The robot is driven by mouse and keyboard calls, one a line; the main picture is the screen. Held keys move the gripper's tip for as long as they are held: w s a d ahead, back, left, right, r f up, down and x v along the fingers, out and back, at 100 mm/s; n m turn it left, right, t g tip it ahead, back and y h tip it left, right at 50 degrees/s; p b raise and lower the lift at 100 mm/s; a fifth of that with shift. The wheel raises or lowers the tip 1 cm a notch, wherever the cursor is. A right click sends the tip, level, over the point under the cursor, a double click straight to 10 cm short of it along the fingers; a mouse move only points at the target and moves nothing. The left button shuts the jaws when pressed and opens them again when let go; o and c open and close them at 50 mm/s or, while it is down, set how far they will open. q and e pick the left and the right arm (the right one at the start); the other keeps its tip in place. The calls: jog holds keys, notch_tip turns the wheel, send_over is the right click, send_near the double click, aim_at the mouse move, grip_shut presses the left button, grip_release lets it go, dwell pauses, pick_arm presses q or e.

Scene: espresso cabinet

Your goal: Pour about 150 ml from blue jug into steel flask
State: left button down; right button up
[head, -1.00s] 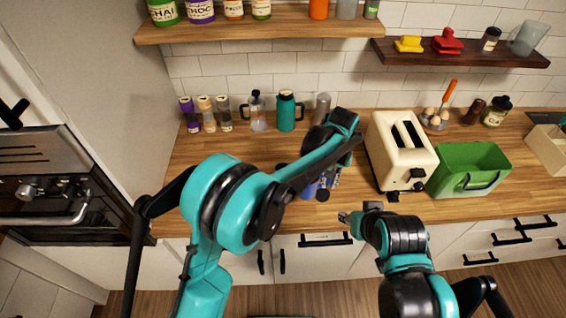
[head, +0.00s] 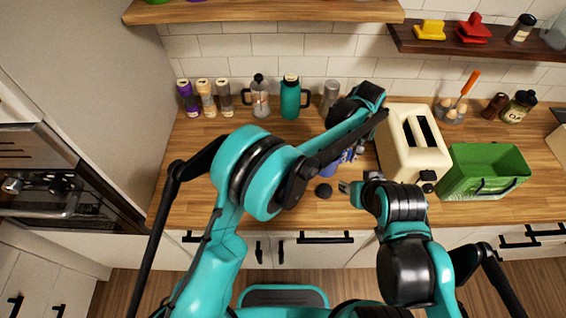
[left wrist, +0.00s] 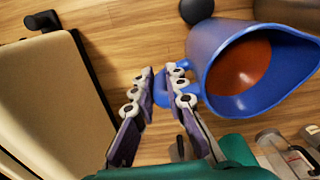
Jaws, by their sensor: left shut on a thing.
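The blue jug (left wrist: 221,38) shows large in the left wrist view, its mouth open to the camera and red-brown contents inside. My left gripper (left wrist: 163,78) is shut on its handle, with a finger on each side. In the head view my left arm hides most of the jug (head: 328,168), and the left gripper (head: 348,157) shows only in part. I cannot tell how far the jug tilts. A grey metallic cylinder, seemingly the steel flask (head: 331,95), stands upright at the back of the counter, apart from the jug. My right gripper (head: 347,188) is near the counter's front; its opening is unclear.
A cream toaster (head: 409,153) and a green bin (head: 489,164) stand right of the jug. A teal bottle (head: 290,101), a French press (head: 260,101) and several jars (head: 207,99) line the back. A black ball-shaped thing (head: 323,190) lies near the front. The left counter is clear.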

pick_arm(q)
jog(key=shift+a+r, duration=0.1)
jog(key=shift+r, duration=0.1)
jog(key=a+r+h, duration=0.1)
jog(key=a+r+h+p, duration=0.1)
jog(key=r, duration=0.1)
jog(key=r+t+h+p, duration=0.1)
jog(key=h, duration=0.1)
jog(key=shift+s+a+r, duration=0.2)
jog(key=shift+s+a, duration=0.15)
jog(key=shift+a, duration=0.05)
jog(key=shift+s+a+r+p, duration=0.15)
jog(key=shift+a+r+p, duration=0.1)
jog(key=shift+r+p, duration=0.05)
jog(key=shift+h, duration=0.3)
